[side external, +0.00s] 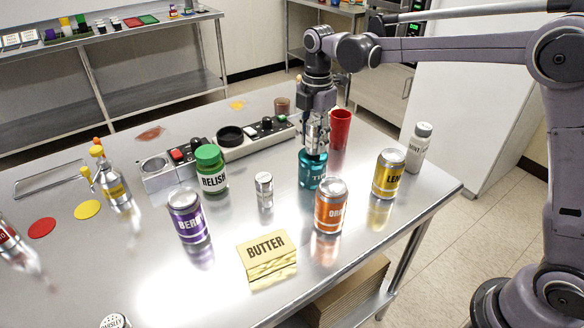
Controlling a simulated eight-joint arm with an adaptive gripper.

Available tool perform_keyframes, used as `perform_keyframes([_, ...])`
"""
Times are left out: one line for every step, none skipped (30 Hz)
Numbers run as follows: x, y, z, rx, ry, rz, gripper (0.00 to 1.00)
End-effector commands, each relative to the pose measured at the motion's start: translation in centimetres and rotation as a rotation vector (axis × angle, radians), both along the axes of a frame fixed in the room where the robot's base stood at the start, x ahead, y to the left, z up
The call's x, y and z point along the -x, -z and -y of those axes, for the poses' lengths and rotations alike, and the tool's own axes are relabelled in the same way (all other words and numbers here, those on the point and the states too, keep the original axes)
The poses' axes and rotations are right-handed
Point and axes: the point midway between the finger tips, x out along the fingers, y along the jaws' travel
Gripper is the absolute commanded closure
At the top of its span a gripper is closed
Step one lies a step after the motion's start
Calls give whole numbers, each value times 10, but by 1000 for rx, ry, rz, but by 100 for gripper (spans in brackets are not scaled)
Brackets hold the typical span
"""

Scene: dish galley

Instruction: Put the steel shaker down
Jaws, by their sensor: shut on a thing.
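My gripper (316,143) points down at the right-centre of the steel table. It is shut on a silvery thing, which looks like the steel shaker (317,132); the fingers hide much of it. A teal can (312,172) shows directly below the fingertips in the picture. I cannot tell whether the held thing touches the can or is in front of or behind it. A small silver shaker with a pale label (264,191) stands upright on the table, left of my gripper and apart from it.
An orange can (330,207), a yellow can (388,174), a red cup (340,130) and a white mint shaker (419,147) stand close around my gripper. The relish jar (211,171), purple can (188,218) and butter (267,257) are further left.

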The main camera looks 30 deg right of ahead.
Motion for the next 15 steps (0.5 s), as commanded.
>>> perform_keyframes([0, 4, 0, 0, 0, 0, 98])
perform_keyframes([0, 5, 0, 0, 0, 0, 98])
perform_keyframes([0, 6, 0, 0, 0, 0, 98])
perform_keyframes([0, 6, 0, 0, 0, 0, 98])
perform_keyframes([0, 6, 0, 0, 0, 0, 98])
perform_keyframes([0, 6, 0, 0, 0, 0, 98])
perform_keyframes([0, 6, 0, 0, 0, 0, 98])
perform_keyframes([0, 6, 0, 0, 0, 0, 98])
perform_keyframes([0, 6, 0, 0, 0, 0, 98])
perform_keyframes([0, 6, 0, 0, 0, 0, 98])
perform_keyframes([0, 7, 0, 0, 0, 0, 98])
perform_keyframes([0, 8, 0, 0, 0, 0, 98])
perform_keyframes([0, 8, 0, 0, 0, 0, 98])
perform_keyframes([0, 9, 0, 0, 0, 0, 98])
perform_keyframes([0, 9, 0, 0, 0, 0, 55])
